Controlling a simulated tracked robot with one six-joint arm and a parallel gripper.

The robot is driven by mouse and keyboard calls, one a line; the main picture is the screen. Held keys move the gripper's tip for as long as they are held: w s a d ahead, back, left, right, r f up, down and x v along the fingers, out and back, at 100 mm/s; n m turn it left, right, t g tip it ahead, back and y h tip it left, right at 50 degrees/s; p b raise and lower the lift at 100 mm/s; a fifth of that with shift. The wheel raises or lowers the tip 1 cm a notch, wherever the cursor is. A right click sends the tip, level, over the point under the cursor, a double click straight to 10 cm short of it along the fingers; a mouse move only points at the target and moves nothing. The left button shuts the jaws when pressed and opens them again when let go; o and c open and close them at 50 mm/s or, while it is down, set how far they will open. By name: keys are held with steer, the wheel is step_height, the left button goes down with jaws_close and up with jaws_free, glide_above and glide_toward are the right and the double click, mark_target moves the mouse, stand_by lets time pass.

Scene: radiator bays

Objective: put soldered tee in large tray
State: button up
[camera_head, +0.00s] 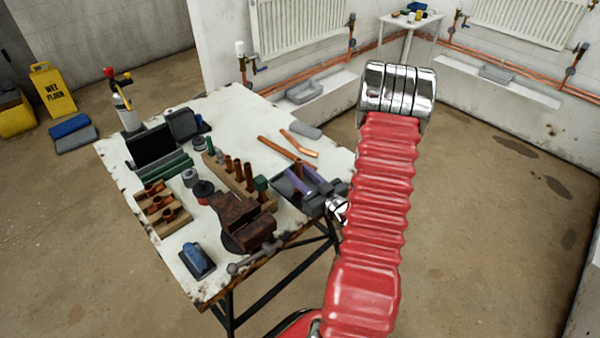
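Several copper fittings (157,204) sit in a low wooden rack at the workbench's left; I cannot tell which, if any, is the soldered tee. A dark tray (284,187) with purple-handled items lies at the bench's right edge; it may be the large tray. My gripper (327,198) seems to be at that tray's right side, where dark finger-like blocks and a chrome part show beside my red-sleeved arm. My arm hides part of it, and whether it is open or holds anything is unclear.
The worn white workbench (222,118) also bears a rusty vice (245,222), a wooden rack of upright copper pipes (238,182), loose copper pipes (287,151), black cases (150,147) and a blue-handled tool (197,258). Floor at right is clear.

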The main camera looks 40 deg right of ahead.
steer(key=shift+o, duration=0.3)
steer(key=shift+s, duration=0.1)
steer(key=s+a, duration=0.1)
steer(key=s, duration=1)
steer(key=shift+s, duration=0.4)
steer(key=shift+r, duration=0.1)
stand_by(0.5)
